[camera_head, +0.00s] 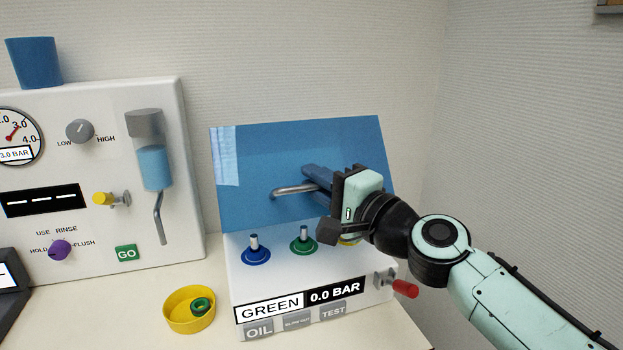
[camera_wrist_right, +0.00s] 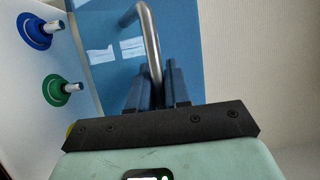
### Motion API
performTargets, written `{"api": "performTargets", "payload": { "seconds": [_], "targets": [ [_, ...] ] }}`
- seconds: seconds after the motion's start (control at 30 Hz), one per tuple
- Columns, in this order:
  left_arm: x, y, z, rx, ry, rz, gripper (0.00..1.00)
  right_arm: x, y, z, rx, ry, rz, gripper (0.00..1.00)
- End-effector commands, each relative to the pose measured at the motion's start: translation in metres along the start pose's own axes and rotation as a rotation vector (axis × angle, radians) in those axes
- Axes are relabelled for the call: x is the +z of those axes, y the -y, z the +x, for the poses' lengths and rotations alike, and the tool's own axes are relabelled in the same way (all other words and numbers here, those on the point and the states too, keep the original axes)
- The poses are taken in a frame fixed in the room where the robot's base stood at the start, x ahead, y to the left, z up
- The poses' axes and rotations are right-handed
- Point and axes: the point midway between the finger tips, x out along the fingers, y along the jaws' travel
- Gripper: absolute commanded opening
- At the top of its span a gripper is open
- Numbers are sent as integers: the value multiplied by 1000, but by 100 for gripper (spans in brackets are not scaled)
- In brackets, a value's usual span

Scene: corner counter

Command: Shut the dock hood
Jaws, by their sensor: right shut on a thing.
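The dock hood (camera_head: 255,160) is a blue panel standing raised at the back of the white dock (camera_head: 240,290). A grey bar handle (camera_head: 287,190) sticks out from the hood's face. My right gripper (camera_head: 312,180) comes in from the right and is shut on the handle. In the right wrist view, the grey handle (camera_wrist_right: 151,40) runs down between the two dark blue fingers (camera_wrist_right: 155,85), with the blue hood (camera_wrist_right: 100,25) behind. The gripper hides part of the hood and the dock's right side. My left gripper is not in view.
On the dock are a blue connector (camera_head: 255,252), a green connector (camera_head: 303,244) and a red-handled valve (camera_head: 403,288). A yellow bowl (camera_head: 180,325) with a green ring (camera_head: 201,306) sits in front. A white panel unit (camera_head: 100,130) stands left; a wall is behind.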

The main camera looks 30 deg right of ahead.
Motion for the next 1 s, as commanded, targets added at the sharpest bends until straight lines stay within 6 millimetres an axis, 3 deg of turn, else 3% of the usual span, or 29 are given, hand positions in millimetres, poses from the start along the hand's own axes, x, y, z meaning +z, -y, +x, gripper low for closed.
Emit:
{"api": "performTargets", "payload": {
  "seconds": [0.03, 0.57, 0.6, 0.67, 1.0],
  "targets": [
    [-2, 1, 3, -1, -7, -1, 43, 2, 7, -5, -20, 1, -2, 0],
    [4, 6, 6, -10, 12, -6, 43, 4, 6, -7, -21, 4, -1, 0],
    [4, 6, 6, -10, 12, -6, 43, 4, 6, -7, -21, 4, -1, 20],
    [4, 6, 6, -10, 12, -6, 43, 4, 5, -7, -20, 4, -1, 38],
    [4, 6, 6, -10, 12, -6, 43, 2, 0, -6, -11, 2, 0, 38]
  ]
}}
